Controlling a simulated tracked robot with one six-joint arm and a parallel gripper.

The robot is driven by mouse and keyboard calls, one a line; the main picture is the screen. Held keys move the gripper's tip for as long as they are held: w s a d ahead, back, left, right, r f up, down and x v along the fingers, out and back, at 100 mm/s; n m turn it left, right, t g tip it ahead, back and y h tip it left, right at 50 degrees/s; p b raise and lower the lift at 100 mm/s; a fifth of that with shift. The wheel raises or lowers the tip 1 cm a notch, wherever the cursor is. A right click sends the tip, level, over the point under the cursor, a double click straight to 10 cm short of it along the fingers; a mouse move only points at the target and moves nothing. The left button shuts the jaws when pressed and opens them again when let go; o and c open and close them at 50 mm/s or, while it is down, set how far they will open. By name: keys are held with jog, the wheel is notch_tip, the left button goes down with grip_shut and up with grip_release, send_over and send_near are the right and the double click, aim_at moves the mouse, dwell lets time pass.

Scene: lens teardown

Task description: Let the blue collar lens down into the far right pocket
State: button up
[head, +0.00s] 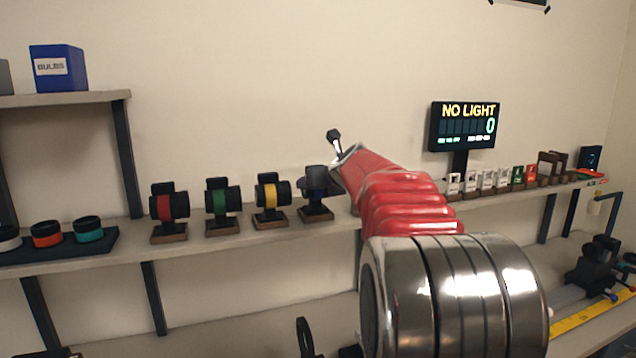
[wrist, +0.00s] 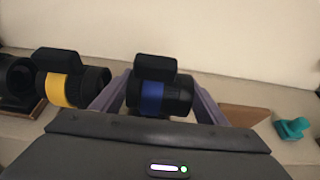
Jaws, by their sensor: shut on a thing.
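The blue collar lens (wrist: 152,98) is a black cylinder with a blue band and a black block on top. In the wrist view it lies between the two fingers of my gripper (wrist: 158,100), which is shut on it. In the head view the lens (head: 318,188) is partly covered by my gripper and shows at a small wooden-based stand (head: 316,213) on the shelf. I cannot tell whether it rests on that stand or is just clear of it. I cannot make out the far right pocket in either view.
Yellow (head: 268,195), green (head: 222,199) and red (head: 169,206) collar lenses stand in a row to the left. A dark tray (head: 108,241) with coloured rings lies farther left. A teal piece (wrist: 293,128) lies right of my gripper. A "NO LIGHT" display (head: 465,126) stands at right.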

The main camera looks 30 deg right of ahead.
jog(key=shift+f, duration=0.4)
dwell(0.4)
jog(key=o, duration=1.6)
jog(key=shift+f, duration=0.15)
jog(key=v, duration=1.3)
jog(key=shift+s+a, duration=0.15)
jog(key=shift+s, duration=0.2)
